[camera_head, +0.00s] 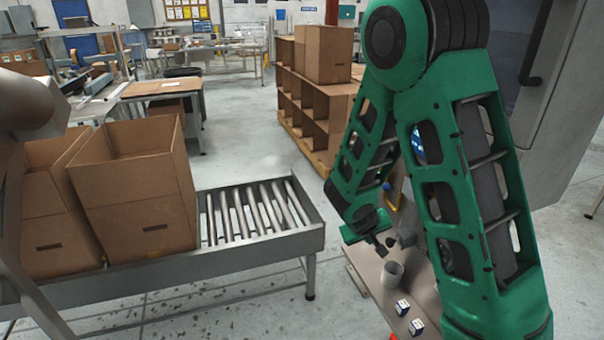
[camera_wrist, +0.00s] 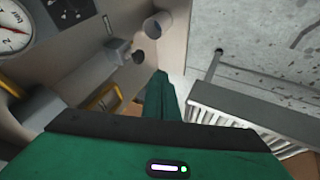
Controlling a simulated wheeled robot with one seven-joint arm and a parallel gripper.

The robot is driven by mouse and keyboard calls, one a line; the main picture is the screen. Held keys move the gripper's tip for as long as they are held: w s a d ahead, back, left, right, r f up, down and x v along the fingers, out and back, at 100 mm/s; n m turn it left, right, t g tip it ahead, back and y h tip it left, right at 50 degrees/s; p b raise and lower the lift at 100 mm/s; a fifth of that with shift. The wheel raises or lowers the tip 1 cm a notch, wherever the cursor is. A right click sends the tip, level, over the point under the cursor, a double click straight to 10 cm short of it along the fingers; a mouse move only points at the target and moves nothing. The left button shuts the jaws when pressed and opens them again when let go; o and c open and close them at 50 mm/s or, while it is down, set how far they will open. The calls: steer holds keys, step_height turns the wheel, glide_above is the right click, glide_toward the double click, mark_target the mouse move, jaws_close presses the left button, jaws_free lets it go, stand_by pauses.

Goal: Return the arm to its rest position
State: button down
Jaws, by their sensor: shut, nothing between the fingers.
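My green arm reaches down on the right side of the head view, bent at the elbow. In the wrist view my gripper (camera_wrist: 158,80) points away from the camera. Its green fingers are together with nothing between them. Part of the gripper and table is hidden behind my arm in the head view.
Two small white-and-blue boxes (camera_head: 409,317) lie on the table. A roller conveyor (camera_head: 260,215) with open cardboard boxes (camera_head: 135,195) stands to the left. A dial gauge (camera_wrist: 14,28) shows in the wrist view. A grey cabinet (camera_head: 560,110) stands close on the right.

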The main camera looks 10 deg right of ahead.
steer(key=s+d+r+m+g+y, duration=0.2)
steer(key=s+d+r+m, duration=0.15)
steer(key=s+r, duration=0.55)
steer(key=s+d+r+m+g+y, duration=0.15)
steer(key=s+d+r, duration=0.3)
steer(key=s, duration=0.75)
steer(key=s+a+r+g+y, duration=0.1)
steer(key=s+r, duration=0.1)
steer(key=s, duration=0.3)
steer(key=s+a+r+m+y, duration=0.1)
steer(key=s+a+r, duration=0.1)
steer(key=s, duration=0.4)
steer(key=shift+s+r+g, duration=0.2)
steer(key=shift+r+g, duration=0.15)
steer(key=shift+w+f, duration=0.25)
steer(key=shift+w, duration=0.4)
steer(key=shift+s, duration=0.1)
